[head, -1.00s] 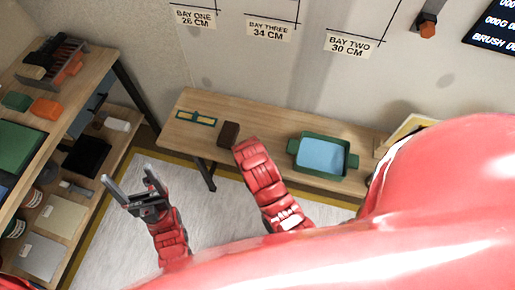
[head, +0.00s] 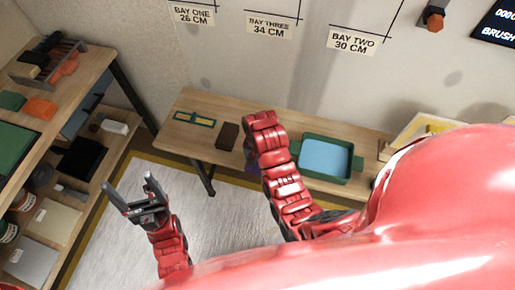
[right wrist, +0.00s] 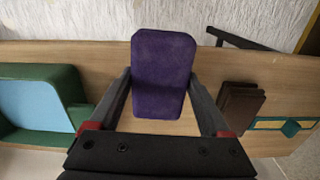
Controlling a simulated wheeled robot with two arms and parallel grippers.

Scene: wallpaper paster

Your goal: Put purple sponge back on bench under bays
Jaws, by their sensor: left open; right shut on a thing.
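The purple sponge (right wrist: 163,65) is between the two fingers of my right gripper (right wrist: 161,90), which is shut on it. In the right wrist view it appears over the wooden bench (right wrist: 90,55). A small purple patch of it shows beside my right arm in the head view (head: 253,162), where the arm hides most of the gripper. I cannot tell whether the sponge touches the bench (head: 185,145). My left gripper (head: 132,197) is open and empty, left of the bench over the pale floor.
On the bench are a brown block (head: 227,137), a green and yellow level-like tool (head: 194,119) and a green tray with blue inside (head: 303,170). The bay signs (head: 354,41) are on the wall above. A laden shelf unit (head: 92,72) stands at the left.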

